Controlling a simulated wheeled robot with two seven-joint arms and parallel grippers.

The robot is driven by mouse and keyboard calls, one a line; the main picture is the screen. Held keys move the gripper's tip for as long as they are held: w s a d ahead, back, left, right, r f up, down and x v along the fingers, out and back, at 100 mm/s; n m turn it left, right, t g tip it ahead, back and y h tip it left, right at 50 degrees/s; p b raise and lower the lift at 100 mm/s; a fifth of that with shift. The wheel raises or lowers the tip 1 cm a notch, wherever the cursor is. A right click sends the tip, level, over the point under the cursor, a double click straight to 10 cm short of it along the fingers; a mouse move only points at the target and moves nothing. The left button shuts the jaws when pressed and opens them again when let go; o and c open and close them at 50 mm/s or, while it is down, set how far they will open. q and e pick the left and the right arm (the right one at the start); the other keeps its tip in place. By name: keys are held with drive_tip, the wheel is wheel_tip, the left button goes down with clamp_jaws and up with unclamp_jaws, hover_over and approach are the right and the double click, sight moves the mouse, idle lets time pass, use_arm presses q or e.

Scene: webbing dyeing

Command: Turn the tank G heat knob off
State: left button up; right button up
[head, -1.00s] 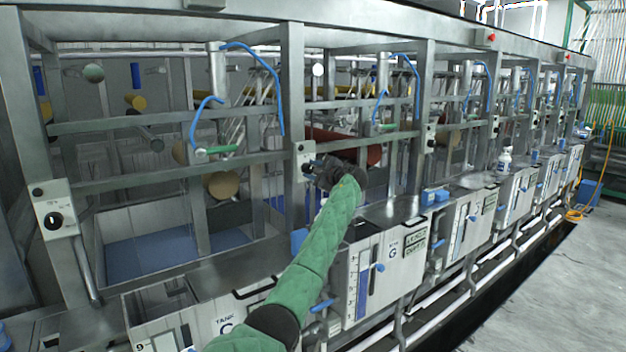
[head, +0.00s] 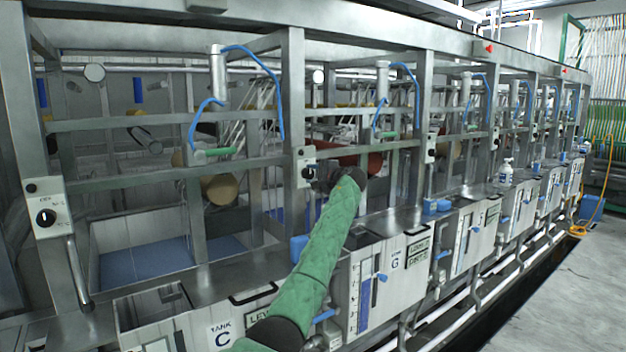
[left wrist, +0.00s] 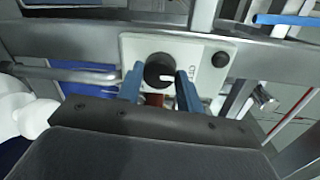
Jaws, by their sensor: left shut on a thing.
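The heat knob (left wrist: 160,72) is a round black knob with a white pointer mark, on a white control panel (left wrist: 200,50). In the left wrist view the pointer lies toward the right of the picture. The same panel shows in the head view (head: 302,155), on the post above and left of the tank labelled G (head: 395,275). My left gripper (left wrist: 158,84), on the green-sleeved arm, is shut on the knob, with one blue-grey finger on each side. In the head view my left gripper (head: 322,173) partly hides the knob. My right gripper is not in view.
Tank C (head: 225,325) stands at the lower left. Another panel with a black knob (head: 46,217) is on the left post. Steel rails and posts run along the tank row. Open floor (head: 560,310) lies at the right.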

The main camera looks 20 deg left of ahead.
use_arm(q)
drive_tip(key=shift+f, duration=0.15)
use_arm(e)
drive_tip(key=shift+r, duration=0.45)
use_arm(q)
drive_tip(key=o, duration=1)
drive_tip(key=shift+a, duration=0.1)
drive_tip(key=shift+s, duration=0.1)
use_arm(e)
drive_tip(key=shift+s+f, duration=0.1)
use_arm(q)
drive_tip(key=shift+s+d, duration=0.1)
drive_tip(key=shift+d, duration=0.25)
drive_tip(key=b+v, duration=0.2)
drive_tip(key=v, duration=0.5)
drive_tip(key=shift+b, duration=0.3)
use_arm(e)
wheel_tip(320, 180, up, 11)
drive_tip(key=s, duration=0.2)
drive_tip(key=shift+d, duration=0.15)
